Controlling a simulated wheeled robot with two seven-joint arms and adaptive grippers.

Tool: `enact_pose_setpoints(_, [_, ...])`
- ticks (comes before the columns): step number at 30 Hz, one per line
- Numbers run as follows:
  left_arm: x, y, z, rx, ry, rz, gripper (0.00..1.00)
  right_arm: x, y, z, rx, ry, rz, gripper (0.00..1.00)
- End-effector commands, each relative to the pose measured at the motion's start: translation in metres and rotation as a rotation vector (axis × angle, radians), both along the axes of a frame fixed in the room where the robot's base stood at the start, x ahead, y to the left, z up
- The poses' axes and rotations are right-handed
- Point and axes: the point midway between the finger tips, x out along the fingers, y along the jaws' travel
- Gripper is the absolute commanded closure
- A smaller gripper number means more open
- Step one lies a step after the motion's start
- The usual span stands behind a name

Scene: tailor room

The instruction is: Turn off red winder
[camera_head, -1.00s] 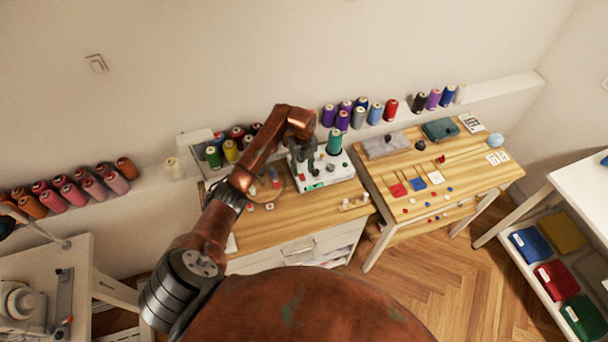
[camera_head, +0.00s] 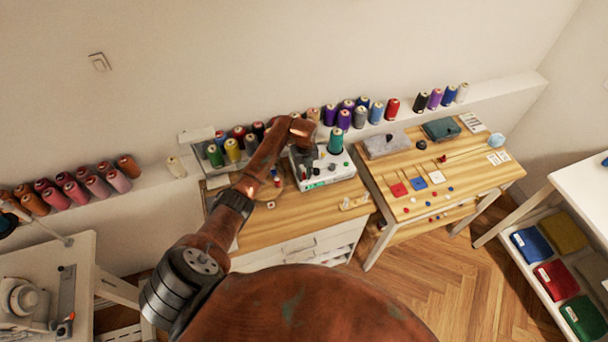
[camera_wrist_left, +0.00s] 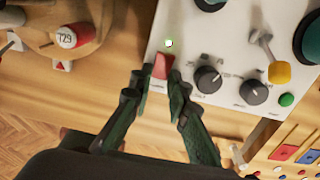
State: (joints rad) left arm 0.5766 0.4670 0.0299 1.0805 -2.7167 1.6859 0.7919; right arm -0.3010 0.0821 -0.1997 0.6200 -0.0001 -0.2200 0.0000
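A white winder box (camera_head: 340,171) stands on the wooden cabinet top, with a teal spool (camera_head: 335,141) on it. My left gripper (camera_head: 308,172) is over the winder's left part. In the wrist view its fingertips (camera_wrist_left: 156,77) are a little apart, with the red switch at the gap between them. Contact cannot be told. My right gripper is out of view.
A small red spool labelled 729 (camera_wrist_left: 76,36) stands on a wooden disc left of the winder. Thread spools (camera_head: 233,150) stand behind it. A second wooden table (camera_head: 470,178) with cloth pieces and buttons is to the right. The cabinet's front top (camera_head: 275,228) is mostly clear.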

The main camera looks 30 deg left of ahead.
Motion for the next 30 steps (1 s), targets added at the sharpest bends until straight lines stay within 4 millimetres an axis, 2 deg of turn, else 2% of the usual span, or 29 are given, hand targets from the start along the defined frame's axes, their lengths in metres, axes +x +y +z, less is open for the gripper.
enact_pose_setpoints(5, [0.000,0.000,0.000,0.000,0.000,0.000,1.00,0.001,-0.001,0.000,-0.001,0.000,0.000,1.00])
enact_pose_setpoints(13, [0.001,0.001,-0.001,-0.006,0.008,-0.002,1.00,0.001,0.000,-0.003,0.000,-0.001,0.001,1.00])
enact_pose_setpoints(17, [0.003,0.001,-0.003,-0.043,0.039,-0.008,1.00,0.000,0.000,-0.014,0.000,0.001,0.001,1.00])
enact_pose_setpoints(24, [0.005,0.005,-0.005,-0.148,0.133,0.000,1.00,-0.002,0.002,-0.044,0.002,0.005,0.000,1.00])
enact_pose_setpoints(30, [0.005,0.006,-0.001,-0.194,0.168,0.001,1.00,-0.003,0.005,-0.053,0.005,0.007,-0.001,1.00])
